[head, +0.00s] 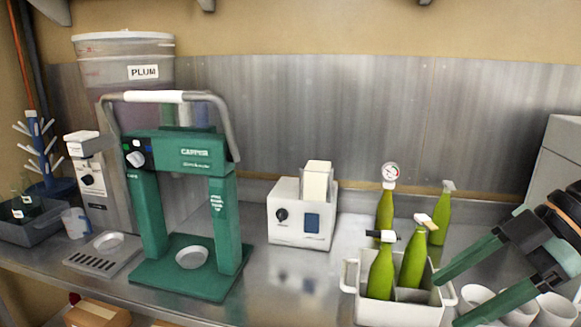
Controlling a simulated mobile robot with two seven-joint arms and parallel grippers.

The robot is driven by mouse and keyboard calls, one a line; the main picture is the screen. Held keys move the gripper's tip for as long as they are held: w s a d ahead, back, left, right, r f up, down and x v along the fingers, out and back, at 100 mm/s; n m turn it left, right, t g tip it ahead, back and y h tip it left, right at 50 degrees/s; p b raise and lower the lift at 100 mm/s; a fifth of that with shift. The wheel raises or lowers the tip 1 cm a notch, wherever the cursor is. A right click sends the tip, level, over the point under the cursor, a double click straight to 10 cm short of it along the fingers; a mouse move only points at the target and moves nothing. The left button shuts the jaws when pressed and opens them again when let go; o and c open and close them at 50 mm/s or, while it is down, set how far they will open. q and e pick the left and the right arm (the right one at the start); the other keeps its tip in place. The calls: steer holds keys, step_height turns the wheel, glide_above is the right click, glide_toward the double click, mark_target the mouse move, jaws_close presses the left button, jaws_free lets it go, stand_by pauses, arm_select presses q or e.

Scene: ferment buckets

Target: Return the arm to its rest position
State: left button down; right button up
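My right gripper (447,302) comes in from the right edge. Its two green fingers are spread apart, with nothing seen between them. The fingers lie at the right side of a white crate (398,312), and I cannot tell whether they touch it. Green bottles, including a front one (380,273) and one beside it (413,258), stand upright in the crate. My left gripper is not in view.
A bottle with a gauge (384,210) and another bottle (439,217) stand behind the crate. White cups (553,309) sit under the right arm. A white device (301,220), a green capper (145,215) and a PLUM bucket (110,70) stand further left. The counter (285,285) is clear in the middle.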

steer(key=w+d+f+m+t+y, duration=0.2)
steer(key=w+d+f+t+y, duration=0.2)
steer(key=w+y, duration=0.1)
steer(key=w+d+f+m+t+h+p, duration=0.1)
steer(key=d+f+m+t+h, duration=0.3)
steer(key=f, duration=0.5)
steer(key=d+f+m+t+h+p, duration=0.1)
steer(key=d+f+m+t+h, duration=0.1)
steer(key=d+f+m+t, duration=0.5)
steer(key=s+a+f+m+g+h, duration=0.1)
steer(key=s+a+f+h, duration=0.15)
steer(key=f, duration=0.55)
steer(key=s+a+f+m+g+h, duration=0.1)
steer(key=s+a+f+g+h, duration=0.2)
steer(key=f, duration=0.4)
steer(key=s+a+f+m+g, duration=0.1)
steer(key=s+a+f+g, duration=0.2)
steer(key=s+a+f, duration=0.6)
steer(key=a, duration=0.3)
steer(key=shift+s+a+f+y, duration=0.25)
steer(key=shift+f+y, duration=0.1)
